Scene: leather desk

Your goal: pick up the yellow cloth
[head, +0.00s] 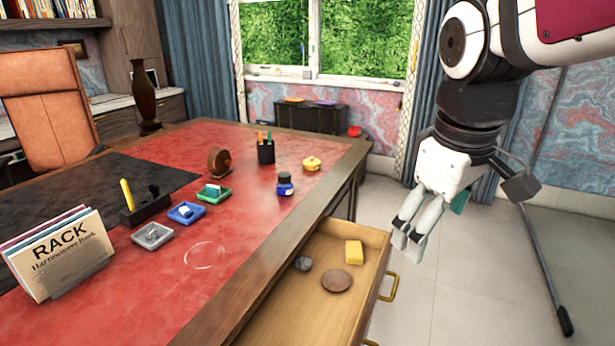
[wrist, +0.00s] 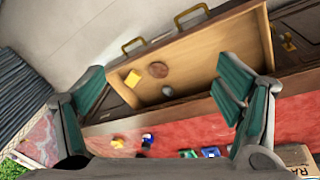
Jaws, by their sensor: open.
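A yellow cloth (head: 354,252), a small folded block, lies in the open drawer (head: 302,320) of the desk. In the wrist view the yellow cloth (wrist: 133,79) is near one end of the drawer (wrist: 222,36). My gripper (head: 407,238) is open and empty, above and to the right of the drawer in the head view. In the wrist view my gripper (wrist: 170,100) has its fingers wide apart, with the cloth showing between them at a distance. Nothing covers the cloth.
A brown disc (head: 337,281) and a grey round thing (head: 303,263) lie beside the cloth. The drawer has raised walls and a brass handle (head: 389,287). Several items stand on the red desk top (head: 200,262). The floor (head: 450,290) right of the drawer is clear.

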